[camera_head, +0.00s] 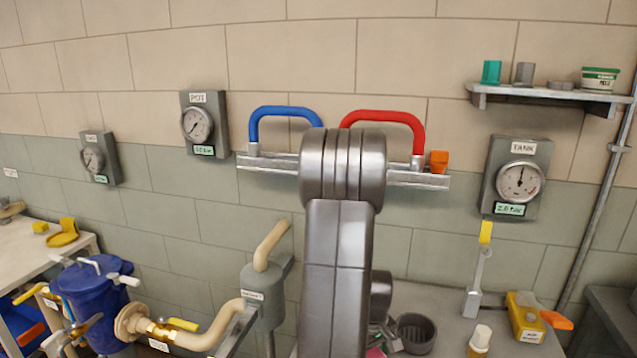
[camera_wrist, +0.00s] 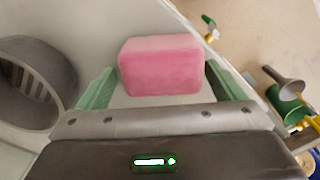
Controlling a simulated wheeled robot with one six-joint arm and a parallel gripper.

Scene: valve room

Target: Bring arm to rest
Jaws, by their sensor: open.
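My arm (camera_head: 338,240) rises through the middle of the head view and hides part of the wall rail and the bench. In the wrist view my gripper (camera_wrist: 165,88) is open, with its green fingers apart. A pink block (camera_wrist: 162,66) lies beyond the jaws, between the finger lines in the picture; I cannot tell whether either finger touches it. A bit of pink also shows low beside my arm in the head view (camera_head: 375,352). The gripper itself is mostly hidden behind my arm there.
A dark slotted cup (camera_head: 416,333) stands on the bench and shows at the left in the wrist view (camera_wrist: 38,80). Blue (camera_head: 285,113) and red (camera_head: 385,117) hoses hang on the wall rail. A blue vessel (camera_head: 90,300) with pipes is at left.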

